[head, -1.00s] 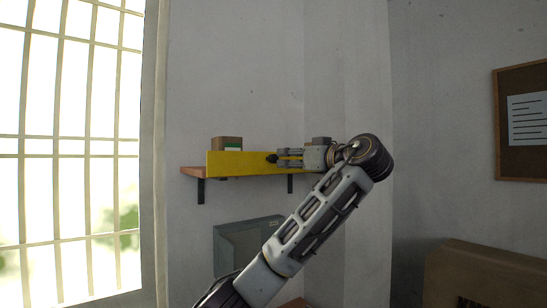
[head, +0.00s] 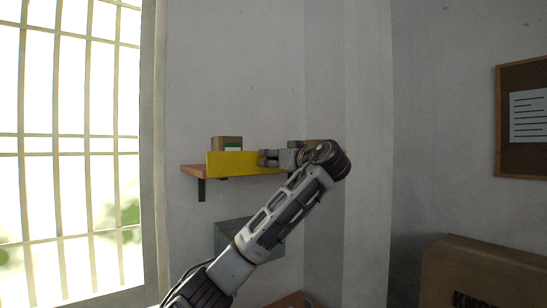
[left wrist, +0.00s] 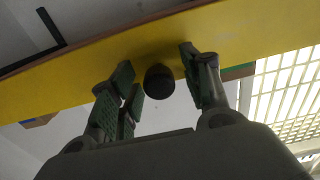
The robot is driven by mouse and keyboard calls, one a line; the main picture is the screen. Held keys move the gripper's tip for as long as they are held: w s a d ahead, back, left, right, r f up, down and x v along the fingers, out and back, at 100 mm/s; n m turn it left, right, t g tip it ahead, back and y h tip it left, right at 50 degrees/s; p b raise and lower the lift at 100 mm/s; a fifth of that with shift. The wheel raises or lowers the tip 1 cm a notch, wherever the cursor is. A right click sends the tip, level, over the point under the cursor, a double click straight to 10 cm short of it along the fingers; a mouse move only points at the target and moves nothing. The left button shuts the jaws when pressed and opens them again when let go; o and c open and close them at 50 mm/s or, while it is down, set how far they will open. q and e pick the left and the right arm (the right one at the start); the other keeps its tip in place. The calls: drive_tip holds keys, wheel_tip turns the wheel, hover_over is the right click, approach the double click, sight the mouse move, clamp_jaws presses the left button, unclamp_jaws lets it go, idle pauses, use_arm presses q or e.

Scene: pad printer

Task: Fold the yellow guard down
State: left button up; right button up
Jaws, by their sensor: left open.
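The yellow guard (head: 232,164) is a long flat panel standing upright in the middle of the head view. It also crosses the top of the left wrist view (left wrist: 60,85) as a slanted yellow band. A round black knob (left wrist: 159,82) sticks out from it. My left gripper (head: 263,158) is at the guard's face, reaching from the right. In the left wrist view my left gripper's (left wrist: 157,78) fingers are open, one on each side of the knob, with visible gaps. In the head view the fingers hide the knob. My right gripper is out of view.
A wooden wall shelf (head: 192,171) on black brackets is behind the guard in the head view. A small cardboard box (head: 226,141) shows above the guard. A grey panel (head: 228,233) hangs below, partly behind my arm. A large cardboard box (head: 480,270) stands lower right.

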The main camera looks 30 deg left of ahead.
use_arm(q)
clamp_jaws()
idle(0.4)
